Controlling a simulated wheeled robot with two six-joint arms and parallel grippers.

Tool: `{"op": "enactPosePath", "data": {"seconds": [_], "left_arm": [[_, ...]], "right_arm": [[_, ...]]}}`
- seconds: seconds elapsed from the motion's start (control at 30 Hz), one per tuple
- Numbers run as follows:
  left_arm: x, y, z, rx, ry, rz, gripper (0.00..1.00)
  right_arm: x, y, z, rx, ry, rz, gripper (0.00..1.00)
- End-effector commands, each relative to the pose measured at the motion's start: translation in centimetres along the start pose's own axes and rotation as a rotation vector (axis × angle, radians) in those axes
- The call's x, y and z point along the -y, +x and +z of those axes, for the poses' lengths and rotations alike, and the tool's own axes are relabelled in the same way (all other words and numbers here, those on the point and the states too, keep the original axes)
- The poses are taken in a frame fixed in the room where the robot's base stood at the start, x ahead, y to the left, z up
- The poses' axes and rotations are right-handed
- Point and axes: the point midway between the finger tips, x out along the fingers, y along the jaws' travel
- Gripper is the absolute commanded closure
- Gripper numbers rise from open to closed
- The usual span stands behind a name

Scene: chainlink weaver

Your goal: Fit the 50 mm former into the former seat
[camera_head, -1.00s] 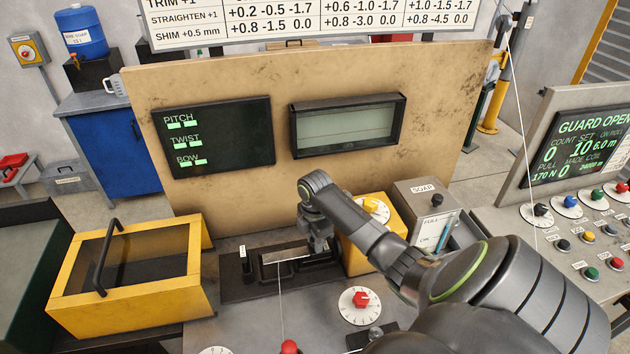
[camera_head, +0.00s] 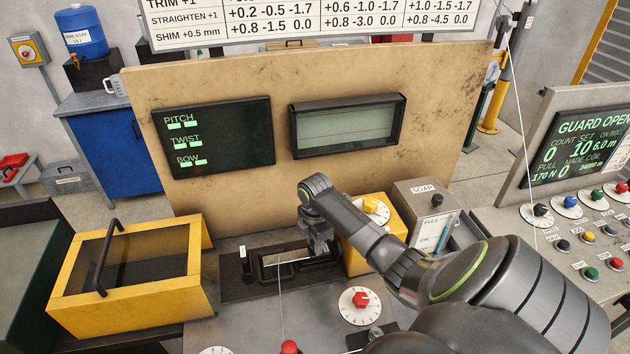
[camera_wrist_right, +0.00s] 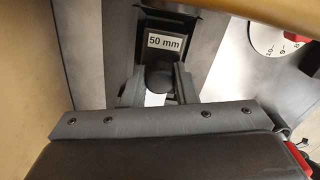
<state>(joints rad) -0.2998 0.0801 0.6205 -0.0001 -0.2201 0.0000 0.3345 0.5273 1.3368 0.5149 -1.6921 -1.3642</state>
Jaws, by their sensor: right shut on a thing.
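My right gripper (camera_head: 318,246) points down over the right part of the black former seat (camera_head: 238,288) on the grey machine top. In the right wrist view its two fingers (camera_wrist_right: 157,88) are closed around a dark rounded grip of the 50 mm former. The former (camera_wrist_right: 183,22) is black and carries a white "50 mm" label. In the head view the gripper and arm partly hide the former and the seat's right side. I cannot tell whether the former is fully down in the seat. My left gripper is not in view.
A yellow guard (camera_head: 75,296) with a black handle stands left of the seat. A yellow box (camera_head: 357,262) with a dial stands close to the right. A red-knobbed dial (camera_head: 360,304) is in front. A tan panel (camera_head: 230,190) rises behind. A thin wire runs down from the seat.

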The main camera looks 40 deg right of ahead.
Motion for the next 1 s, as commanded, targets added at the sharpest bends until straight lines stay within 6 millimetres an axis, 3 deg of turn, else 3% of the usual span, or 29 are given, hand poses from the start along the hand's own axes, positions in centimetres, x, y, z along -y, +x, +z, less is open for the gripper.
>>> {"op": "enactPosePath", "data": {"seconds": [0.4, 0.43, 0.6, 1.0], "left_arm": [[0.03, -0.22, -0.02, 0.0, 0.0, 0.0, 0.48], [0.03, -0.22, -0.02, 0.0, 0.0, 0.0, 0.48], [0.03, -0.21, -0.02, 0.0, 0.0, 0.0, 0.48], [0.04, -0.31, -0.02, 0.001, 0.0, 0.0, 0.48]], "right_arm": [[-0.06, 0.07, 0.0, 0.0, 0.0, 0.002, 1.0], [-0.06, 0.06, 0.0, 0.0, 0.0, 0.002, 0.73], [-0.04, 0.09, 0.01, 0.0, 0.0, 0.001, 0.5], [0.01, -0.4, 0.04, 0.0, 0.0, 0.0, 0.48]]}}
